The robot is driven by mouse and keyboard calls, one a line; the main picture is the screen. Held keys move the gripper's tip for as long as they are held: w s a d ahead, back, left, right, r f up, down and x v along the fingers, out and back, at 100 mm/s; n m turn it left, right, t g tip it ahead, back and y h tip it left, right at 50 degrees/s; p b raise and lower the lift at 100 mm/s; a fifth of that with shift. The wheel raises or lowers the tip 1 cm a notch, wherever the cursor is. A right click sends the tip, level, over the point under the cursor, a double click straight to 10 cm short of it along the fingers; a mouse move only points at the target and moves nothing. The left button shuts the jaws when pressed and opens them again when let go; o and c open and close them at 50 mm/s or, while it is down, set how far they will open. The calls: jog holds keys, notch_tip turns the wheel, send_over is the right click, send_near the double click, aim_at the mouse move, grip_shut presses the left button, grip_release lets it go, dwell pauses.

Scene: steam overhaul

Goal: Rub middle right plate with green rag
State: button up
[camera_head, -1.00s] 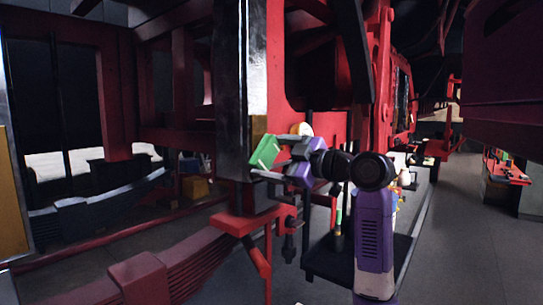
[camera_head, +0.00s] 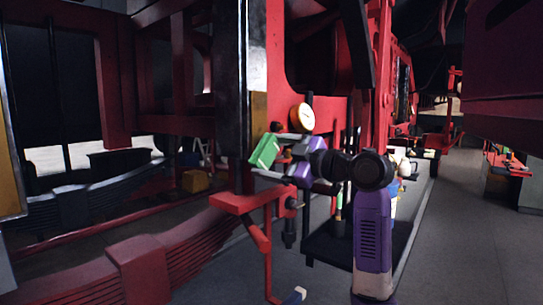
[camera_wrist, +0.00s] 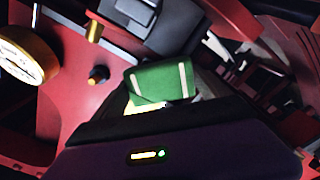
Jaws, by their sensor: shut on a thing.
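The green rag (camera_head: 264,150) is a small folded bundle held between the fingers of my gripper (camera_head: 268,158). In the wrist view the rag (camera_wrist: 160,82) shows pale bands at both sides, and most of the fingers are hidden. In the head view, a narrow brownish-yellow plate (camera_head: 258,110) on the red frame lies just above and behind the rag. I cannot tell for certain that it is the middle right plate. Whether the rag touches any surface is unclear.
A round brass-rimmed gauge (camera_head: 302,117) is close to my gripper; it also shows in the wrist view (camera_wrist: 22,58). Red frame beams (camera_head: 330,130) surround the gripper. A dark low trolley (camera_head: 325,250) stands below. Floor at the right (camera_head: 465,240) is clear.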

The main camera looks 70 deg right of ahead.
jog(key=shift+w+f, duration=0.1)
jog(key=v, duration=0.6)
dwell(0.4)
jog(key=v, duration=0.3)
dwell(0.5)
dwell(0.4)
jog(key=shift+b+x, duration=0.45)
jog(key=shift+x, duration=3)
jog(key=shift+x, duration=0.95)
